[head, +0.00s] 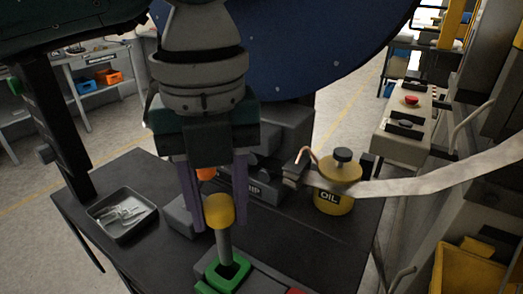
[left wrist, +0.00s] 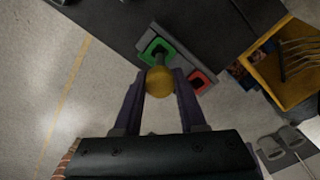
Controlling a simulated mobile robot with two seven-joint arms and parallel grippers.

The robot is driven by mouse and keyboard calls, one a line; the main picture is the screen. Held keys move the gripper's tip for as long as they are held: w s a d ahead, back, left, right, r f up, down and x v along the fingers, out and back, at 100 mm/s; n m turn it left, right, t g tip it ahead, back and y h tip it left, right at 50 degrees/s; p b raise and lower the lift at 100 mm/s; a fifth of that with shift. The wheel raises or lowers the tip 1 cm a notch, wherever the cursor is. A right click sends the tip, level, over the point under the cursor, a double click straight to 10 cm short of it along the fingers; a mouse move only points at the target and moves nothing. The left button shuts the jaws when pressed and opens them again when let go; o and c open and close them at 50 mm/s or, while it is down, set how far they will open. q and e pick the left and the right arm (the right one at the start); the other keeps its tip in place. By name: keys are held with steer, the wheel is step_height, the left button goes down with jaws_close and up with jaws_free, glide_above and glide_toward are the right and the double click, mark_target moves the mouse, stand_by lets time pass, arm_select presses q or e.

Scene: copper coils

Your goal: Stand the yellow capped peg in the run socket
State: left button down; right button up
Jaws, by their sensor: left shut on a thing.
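The yellow capped peg has a round yellow cap (head: 220,211) and a grey shaft (head: 225,247). It stands about upright, cap up. My left gripper (head: 219,214) is shut on the cap, one purple finger on each side; the left wrist view shows the cap (left wrist: 160,80) between the fingertips. A green-rimmed square socket (head: 211,282) lies under the shaft, and it also shows in the left wrist view (left wrist: 145,51). The shaft's lower end overlaps the socket's opening; I cannot tell how deep it sits. A red-rimmed socket (left wrist: 201,81) is beside it. My right gripper is not in view.
A metal tray (head: 147,227) with small parts is at the dark table's left. A yellow oil can (head: 333,200) stands behind, to the right. A pale bar (head: 430,176) crosses at right. A yellow bin (head: 468,270) is at the lower right.

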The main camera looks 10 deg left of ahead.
mark_target(223, 235)
arm_select(q)
steer(key=shift+f+b, duration=1.9)
steer(key=shift+f, duration=0.55)
steer(key=shift+c, duration=1.9)
jaws_free()
steer(key=shift+r, duration=0.1)
step_height(223, 235, up, 10)
steer(key=shift+f+b, duration=0.1)
steer(key=shift+b, duration=0.65)
